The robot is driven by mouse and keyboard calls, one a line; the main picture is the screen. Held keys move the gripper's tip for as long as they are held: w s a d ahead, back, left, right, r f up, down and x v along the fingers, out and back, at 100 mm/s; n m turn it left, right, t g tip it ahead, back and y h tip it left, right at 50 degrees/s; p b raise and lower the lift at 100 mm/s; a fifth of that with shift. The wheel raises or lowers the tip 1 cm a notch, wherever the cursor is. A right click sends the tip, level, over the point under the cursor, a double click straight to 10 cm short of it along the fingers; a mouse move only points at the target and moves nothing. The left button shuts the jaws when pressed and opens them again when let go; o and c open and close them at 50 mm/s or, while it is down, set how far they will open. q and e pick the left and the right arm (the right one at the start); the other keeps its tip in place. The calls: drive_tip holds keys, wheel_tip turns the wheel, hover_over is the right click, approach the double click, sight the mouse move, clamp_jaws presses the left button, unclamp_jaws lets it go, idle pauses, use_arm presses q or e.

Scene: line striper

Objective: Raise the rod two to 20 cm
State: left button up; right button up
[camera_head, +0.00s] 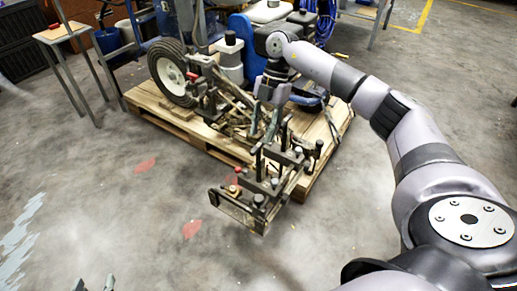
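The line striper (232,62) stands on a wooden pallet. Its front frame (240,212) sticks out past the pallet's near edge and carries several short dark upright rods and clamps. I cannot tell which of these is rod two. My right arm reaches in from the right, and its gripper (264,132) points down over the striper's frame, just behind the clamps. Its fingers look apart, with nothing clearly between them; contact with a rod cannot be made out. Only the fingertips of my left gripper (95,286) show at the bottom left edge, apart and away from the striper.
The pallet (185,120) lies under the striper, with a wheel (172,72) at its left. A small wooden-topped table (62,32) and a blue bucket (108,40) stand at the upper left. The concrete floor in front is clear apart from red and white paint marks.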

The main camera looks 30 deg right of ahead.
sight(259, 144)
drive_tip(key=b+x, duration=0.1)
drive_tip(key=x, duration=0.3)
drive_tip(key=shift+s+a+f, duration=0.1)
drive_tip(key=shift+f, duration=0.2)
use_arm(q)
drive_tip(key=w+d+r+t+h, duration=0.1)
drive_tip(key=w+r+t, duration=0.2)
drive_tip(key=r, duration=0.2)
drive_tip(key=shift+w+d+r+t, duration=0.2)
drive_tip(key=shift+d+r+t, duration=0.05)
drive_tip(key=shift+d+t, duration=0.15)
use_arm(e)
drive_tip(key=shift+a+f, duration=0.2)
drive_tip(key=shift+f, duration=0.2)
drive_tip(key=shift+c, duration=0.3)
use_arm(q)
drive_tip(key=shift+a, duration=0.1)
use_arm(e)
clamp_jaws()
